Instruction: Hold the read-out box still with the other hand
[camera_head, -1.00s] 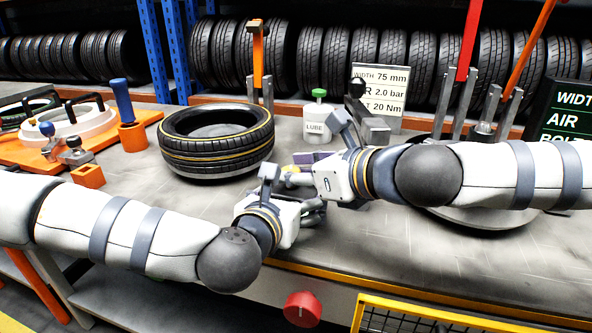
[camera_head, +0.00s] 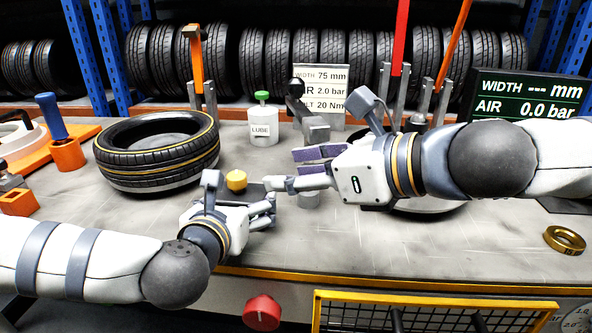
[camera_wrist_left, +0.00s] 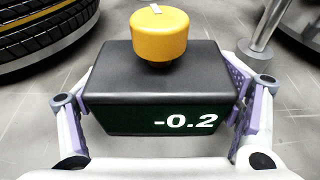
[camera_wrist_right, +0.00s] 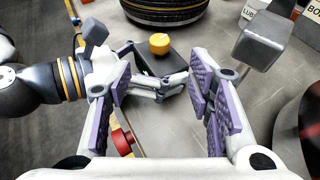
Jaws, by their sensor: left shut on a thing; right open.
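The read-out box is dark with a yellow knob on top; in the left wrist view the box (camera_wrist_left: 110,88) fills the middle and its front display reads -0.2. The yellow knob (camera_wrist_left: 159,35) also shows in the head view (camera_head: 236,180). My left gripper (camera_head: 262,208) is shut on the box, with a finger against each side; the box stands on the bench. My right gripper (camera_head: 298,168) is open and empty, above and to the right of the box in the head view. In the right wrist view the box (camera_wrist_right: 150,62) lies beyond its open fingers, partly hidden by my left gripper.
A tyre (camera_head: 158,150) lies on the bench at left. A white LUBE bottle (camera_head: 263,125), a sign (camera_head: 320,88) and a dark display (camera_head: 525,95) stand behind. A brass ring (camera_head: 565,240) lies at right. A red knob (camera_head: 262,312) is on the bench front.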

